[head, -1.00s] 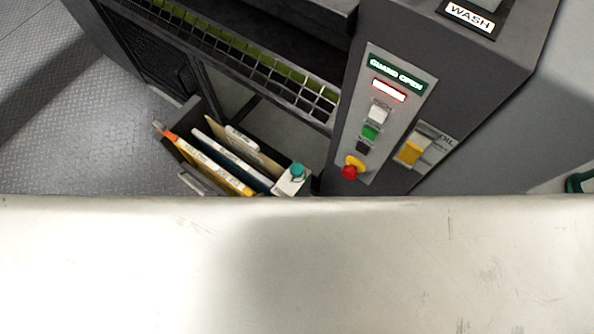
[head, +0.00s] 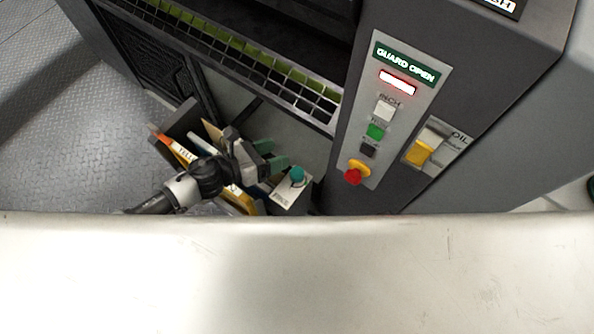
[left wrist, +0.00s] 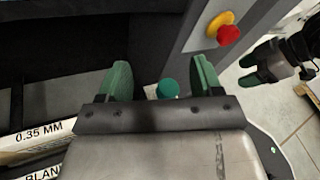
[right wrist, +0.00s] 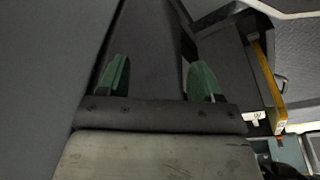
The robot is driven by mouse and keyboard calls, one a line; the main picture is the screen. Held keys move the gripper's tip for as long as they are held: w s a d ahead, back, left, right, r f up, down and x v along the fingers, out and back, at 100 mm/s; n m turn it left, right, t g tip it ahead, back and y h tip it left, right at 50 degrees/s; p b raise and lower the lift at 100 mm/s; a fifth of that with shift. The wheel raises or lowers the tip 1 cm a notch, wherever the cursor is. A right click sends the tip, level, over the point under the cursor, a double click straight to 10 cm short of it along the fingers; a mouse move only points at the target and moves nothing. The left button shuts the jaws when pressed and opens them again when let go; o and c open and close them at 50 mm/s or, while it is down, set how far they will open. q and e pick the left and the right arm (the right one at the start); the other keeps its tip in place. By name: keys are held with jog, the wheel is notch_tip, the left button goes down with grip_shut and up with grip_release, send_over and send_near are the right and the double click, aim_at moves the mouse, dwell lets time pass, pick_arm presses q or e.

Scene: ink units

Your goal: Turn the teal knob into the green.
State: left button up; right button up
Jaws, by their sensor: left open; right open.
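The teal knob (head: 297,174) sits on top of a small white box (head: 283,197) beside the file holder. Any green mark around the knob is too small or hidden to make out. My left gripper (head: 271,155) is open, just left of the knob and apart from it in the head view. In the left wrist view the knob (left wrist: 168,88) shows between the two green fingers, partly hidden by the gripper's front edge. My right gripper (right wrist: 158,78) is open and empty; it also shows at the right of the left wrist view (left wrist: 246,69), away from the knob.
Upright folders (head: 172,147) stand left of the knob. A pale surface (head: 300,280) fills the foreground.

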aim_at(294, 173)
pick_arm(q)
jog(key=s+a+f+m+g, duration=0.2)
jog(key=a+f+m+g, duration=0.25)
jog(key=m, duration=0.35)
jog(key=shift+g, duration=0.25)
jog(key=x, duration=0.7)
jog(key=b+x, duration=0.1)
jog(key=x, duration=0.2)
jog(key=shift+s+d+f, duration=0.2)
jog(key=shift+s, duration=0.05)
jog(key=shift+d+f, duration=0.1)
jog(key=shift+d, duration=0.25)
pick_arm(e)
jog(key=shift+w+r, duration=0.1)
jog(key=shift+r, duration=0.05)
pick_arm(q)
jog(key=shift+c, duration=0.2)
jog(key=c, duration=0.9)
